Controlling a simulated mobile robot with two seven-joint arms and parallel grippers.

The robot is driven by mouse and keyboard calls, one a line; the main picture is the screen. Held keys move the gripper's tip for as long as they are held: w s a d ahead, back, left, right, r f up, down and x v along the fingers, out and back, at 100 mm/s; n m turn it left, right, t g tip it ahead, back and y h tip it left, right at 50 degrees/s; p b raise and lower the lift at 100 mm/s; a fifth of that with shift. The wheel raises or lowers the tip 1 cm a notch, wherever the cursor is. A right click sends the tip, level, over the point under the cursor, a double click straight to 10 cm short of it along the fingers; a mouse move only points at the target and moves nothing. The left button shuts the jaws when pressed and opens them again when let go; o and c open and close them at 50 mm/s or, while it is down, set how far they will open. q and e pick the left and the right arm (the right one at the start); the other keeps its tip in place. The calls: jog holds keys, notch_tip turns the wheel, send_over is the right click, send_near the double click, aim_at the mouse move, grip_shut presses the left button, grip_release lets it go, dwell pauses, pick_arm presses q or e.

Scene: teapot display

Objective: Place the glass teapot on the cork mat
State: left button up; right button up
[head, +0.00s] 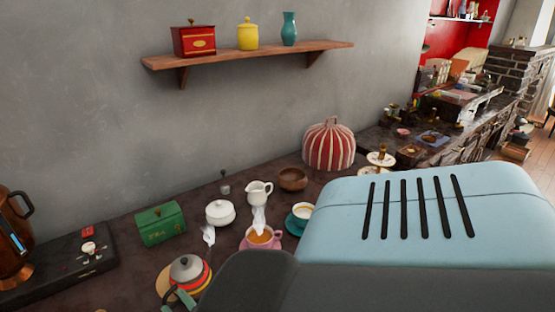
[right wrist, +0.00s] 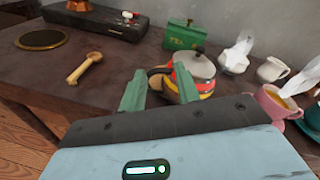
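A round teapot (head: 188,271) with a grey lid and red and yellow bands stands at the counter's front; its body looks opaque, not clearly glass. It also shows in the right wrist view (right wrist: 203,68). A tan round mat (head: 165,281), which looks like cork, shows at its left side; the teapot hides the rest, so I cannot tell whether it rests on it. My right gripper (right wrist: 158,90) has two green fingers spread apart, with nothing clearly held. Its right finger overlaps the teapot in the right wrist view; contact is unclear. My left gripper is not in view.
A black slab (head: 60,268) is at far left.

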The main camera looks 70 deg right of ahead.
jog(key=s+a+f+n+y, duration=0.4)
jog(key=s+a+n+y, duration=0.15)
jog(key=n, duration=0.75)
jog(key=s+a+f+n+y, duration=0.4)
jog(key=s+f+n, duration=0.15)
jog(key=n, duration=0.65)
jog(key=s+f+n+g, duration=0.3)
jog(key=s+f+n, duration=0.2)
jog(key=s, duration=0.3)
jog(key=s+f+n+g, duration=0.4)
jog(key=s+f+n, duration=0.2)
jog(key=s+n, duration=0.1)
jog(key=shift+s+d+n+h, duration=0.3)
jog(key=shift+s+d+h, duration=0.1)
jog(key=shift+s, duration=0.25)
jog(key=shift+f, duration=0.1)
